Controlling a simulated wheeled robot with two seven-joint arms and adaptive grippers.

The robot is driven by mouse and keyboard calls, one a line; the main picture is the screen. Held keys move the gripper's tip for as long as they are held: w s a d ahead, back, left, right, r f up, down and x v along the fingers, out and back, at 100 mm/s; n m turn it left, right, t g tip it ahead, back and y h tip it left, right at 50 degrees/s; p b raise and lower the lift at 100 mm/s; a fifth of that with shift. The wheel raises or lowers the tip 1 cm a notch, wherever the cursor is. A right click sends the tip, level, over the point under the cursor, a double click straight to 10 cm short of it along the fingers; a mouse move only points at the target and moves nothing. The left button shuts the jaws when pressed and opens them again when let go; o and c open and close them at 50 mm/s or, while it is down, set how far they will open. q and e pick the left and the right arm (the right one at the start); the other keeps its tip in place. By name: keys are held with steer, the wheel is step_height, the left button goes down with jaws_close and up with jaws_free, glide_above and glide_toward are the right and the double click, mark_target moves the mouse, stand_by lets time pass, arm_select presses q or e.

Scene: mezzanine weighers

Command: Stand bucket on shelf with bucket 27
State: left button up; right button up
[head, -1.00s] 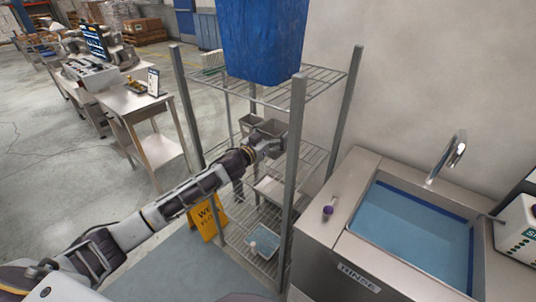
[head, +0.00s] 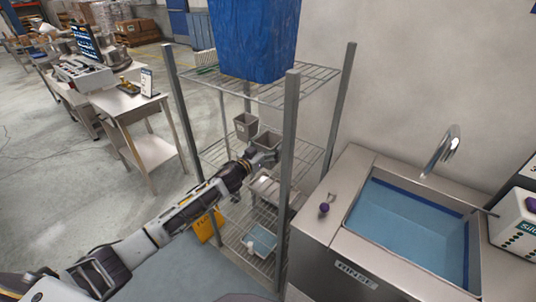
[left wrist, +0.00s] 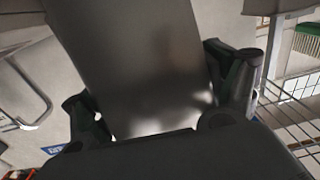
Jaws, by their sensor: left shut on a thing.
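My left gripper (head: 262,157) is at the middle level of the wire shelf rack (head: 289,140), shut on a grey metal bucket (head: 268,141). In the left wrist view the bucket's smooth grey wall (left wrist: 130,60) fills the middle, with a gripper finger on either side. A second small grey bucket (head: 245,126) stands on the same middle shelf, just left of the held one. No number is readable on either bucket. I cannot tell whether the held bucket touches the shelf wires. My right gripper is not in view.
A big blue bin (head: 254,40) stands on the top shelf. A pale tray (head: 263,187) lies below my gripper, and a blue tray (head: 261,240) is lower down. A yellow sign (head: 207,226) stands by the rack. The rinse sink (head: 410,232) is at right.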

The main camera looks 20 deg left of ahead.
arm_select(q)
steer(key=shift+f+b, duration=0.3)
steer(key=shift+f, duration=1.5)
steer(key=shift+f, duration=0.15)
steer(key=o, duration=1.3)
steer(key=shift+s, duration=0.1)
steer(key=shift+b+v, duration=0.4)
steer(key=shift+v, duration=5.55)
